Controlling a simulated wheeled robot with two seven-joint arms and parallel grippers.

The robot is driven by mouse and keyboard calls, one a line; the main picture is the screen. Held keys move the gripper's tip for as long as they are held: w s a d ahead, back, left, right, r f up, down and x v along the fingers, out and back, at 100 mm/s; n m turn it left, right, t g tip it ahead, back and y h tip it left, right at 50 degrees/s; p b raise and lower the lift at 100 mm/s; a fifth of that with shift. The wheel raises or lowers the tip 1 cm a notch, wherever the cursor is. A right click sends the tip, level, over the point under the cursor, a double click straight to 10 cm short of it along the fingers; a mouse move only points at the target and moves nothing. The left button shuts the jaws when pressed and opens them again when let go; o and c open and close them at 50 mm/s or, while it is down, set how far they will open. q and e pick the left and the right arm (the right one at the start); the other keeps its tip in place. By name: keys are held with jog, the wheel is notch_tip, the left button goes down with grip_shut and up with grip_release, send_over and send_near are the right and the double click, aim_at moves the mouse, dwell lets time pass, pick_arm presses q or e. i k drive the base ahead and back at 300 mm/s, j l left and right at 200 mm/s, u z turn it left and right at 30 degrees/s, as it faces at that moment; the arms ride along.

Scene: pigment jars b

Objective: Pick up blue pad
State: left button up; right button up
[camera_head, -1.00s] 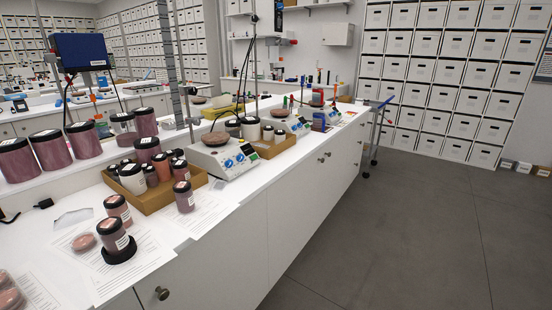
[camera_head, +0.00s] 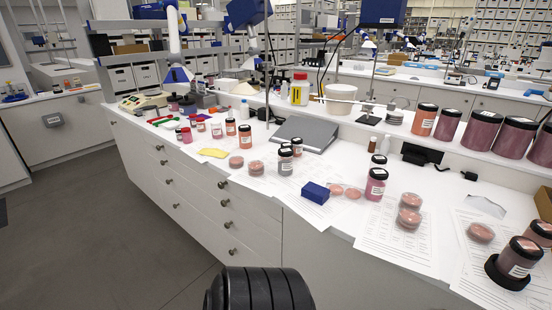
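A small blue block-shaped pad (camera_head: 315,193) lies on the white bench near its front edge, in the middle of the head view. It sits just left of several small dishes of pink powder (camera_head: 336,190) and a pink jar with a black lid (camera_head: 376,184). Neither of my grippers shows in the head view. A black ribbed part of mine stands at the bottom edge, below the pad and off the bench.
The white bench (camera_head: 270,185) holds a grey closed laptop-like slab (camera_head: 304,134), several labelled jars and a yellow pad (camera_head: 213,152). Paper sheets (camera_head: 397,240) lie to the right of the blue pad. Grey floor (camera_head: 110,210) is free at left.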

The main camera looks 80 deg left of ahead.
aim_at(319, 194)
jog(key=u, duration=2.15)
